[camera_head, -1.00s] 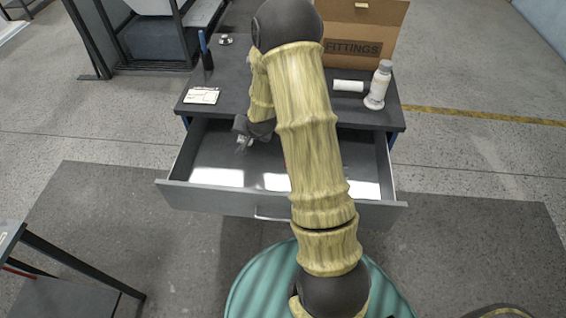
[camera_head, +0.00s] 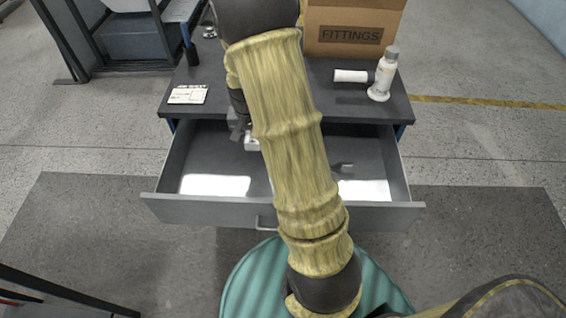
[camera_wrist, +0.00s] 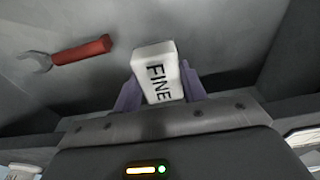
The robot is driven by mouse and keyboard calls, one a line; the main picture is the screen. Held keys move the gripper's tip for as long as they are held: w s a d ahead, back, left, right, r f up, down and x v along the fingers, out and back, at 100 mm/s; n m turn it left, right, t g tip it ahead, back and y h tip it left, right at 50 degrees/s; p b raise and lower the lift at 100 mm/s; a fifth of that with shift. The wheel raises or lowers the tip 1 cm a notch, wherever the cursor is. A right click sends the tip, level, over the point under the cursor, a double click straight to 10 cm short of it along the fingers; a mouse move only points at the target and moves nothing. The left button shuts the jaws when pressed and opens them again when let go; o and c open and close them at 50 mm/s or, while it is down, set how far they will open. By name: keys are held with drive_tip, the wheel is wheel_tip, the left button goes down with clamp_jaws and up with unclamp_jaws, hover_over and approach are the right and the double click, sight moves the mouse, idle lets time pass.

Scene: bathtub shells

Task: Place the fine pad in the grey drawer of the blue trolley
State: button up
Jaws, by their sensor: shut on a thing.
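The fine pad is a small white block marked FINE (camera_wrist: 156,75) in the wrist view. My gripper (camera_wrist: 160,92) is shut on it, with a purple finger on each side. In the head view the pad (camera_head: 251,144) shows as a small white patch beside my arm, within the outline of the open grey drawer (camera_head: 185,208). My gripper (camera_head: 238,128) is partly hidden by my arm there. The drawer is pulled out of the trolley (camera_head: 225,75). I cannot tell whether the pad touches the drawer floor.
A wrench with a red handle (camera_wrist: 85,50) lies in the drawer; its end (camera_head: 342,167) shows right of my arm. On the trolley top are a FITTINGS box (camera_head: 352,38), a white bottle (camera_head: 382,78), a white roll (camera_head: 351,76) and a card (camera_head: 188,94). The drawer's left side is clear.

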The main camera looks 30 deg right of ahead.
hover_over(257, 162)
drive_tip(key=f, duration=0.6)
drive_tip(key=shift+s+a+f+b, duration=0.15)
drive_tip(key=shift+s+a+b, duration=0.05)
drive_tip(key=shift+a+b, duration=0.2)
drive_tip(key=shift+d, duration=0.1)
drive_tip(key=shift+d+f, duration=0.1)
drive_tip(key=shift+f, duration=1.8)
drive_tip(key=shift+s, duration=0.1)
drive_tip(key=o, duration=0.9)
